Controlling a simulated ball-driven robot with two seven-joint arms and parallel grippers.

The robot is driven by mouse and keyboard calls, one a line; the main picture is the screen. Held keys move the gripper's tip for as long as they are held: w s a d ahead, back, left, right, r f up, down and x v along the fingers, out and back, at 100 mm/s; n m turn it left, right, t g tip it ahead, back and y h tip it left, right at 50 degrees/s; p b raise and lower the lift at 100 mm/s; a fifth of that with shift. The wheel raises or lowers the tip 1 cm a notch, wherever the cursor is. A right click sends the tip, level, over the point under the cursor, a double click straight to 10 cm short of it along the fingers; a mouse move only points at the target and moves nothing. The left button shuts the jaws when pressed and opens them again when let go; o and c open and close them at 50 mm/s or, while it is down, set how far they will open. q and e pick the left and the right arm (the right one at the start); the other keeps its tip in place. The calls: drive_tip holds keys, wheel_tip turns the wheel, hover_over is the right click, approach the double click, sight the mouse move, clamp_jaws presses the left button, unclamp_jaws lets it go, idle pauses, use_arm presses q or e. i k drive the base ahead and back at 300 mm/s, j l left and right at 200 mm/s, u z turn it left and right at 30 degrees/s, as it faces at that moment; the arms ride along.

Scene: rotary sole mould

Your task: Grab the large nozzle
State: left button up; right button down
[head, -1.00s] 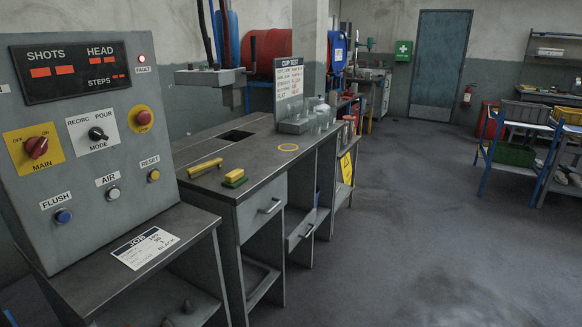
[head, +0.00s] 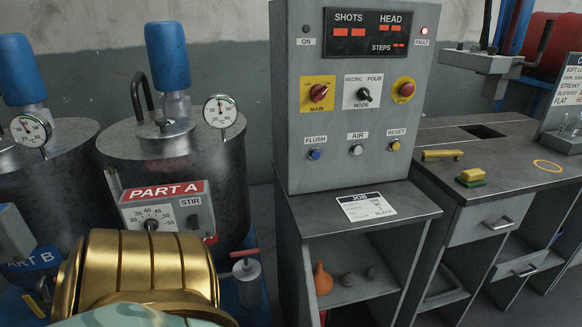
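No part is labelled as the large nozzle. On the open shelf under the control panel stands an orange cone-shaped piece (head: 322,279) with a narrow top.
The control panel (head: 352,100) stands above a shelf top (head: 320,217) with a job card (head: 366,207). The Part A tank (head: 240,170) is at left. The workbench (head: 425,135) at right bears a yellow piece (head: 442,155) and a yellow-green block (head: 471,178).

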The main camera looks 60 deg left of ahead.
sight(347, 281)
drive_tip(key=k+u, duration=0.2)
drive_tip(key=u, duration=1.35)
drive_tip(key=l+u, duration=0.1)
drive_tip(key=l, duration=0.4)
drive_tip(key=k+l+u, duration=0.1)
drive_tip(key=l, duration=0.35)
drive_tip(key=k+l+u, duration=0.1)
drive_tip(key=l, duration=0.35)
drive_tip(key=k+l+u, duration=0.1)
drive_tip(key=l, duration=0.4)
drive_tip(key=i+l+u, duration=0.1)
drive_tip(key=l, duration=0.2)
drive_tip(key=i+l+u, duration=0.1)
drive_tip(key=l, duration=0.25)
drive_tip(key=i+l+u, duration=0.1)
drive_tip(key=l, duration=0.25)
drive_tip(key=i+l+u, duration=0.1)
drive_tip(key=l, duration=0.25)
drive_tip(key=i, duration=0.1)
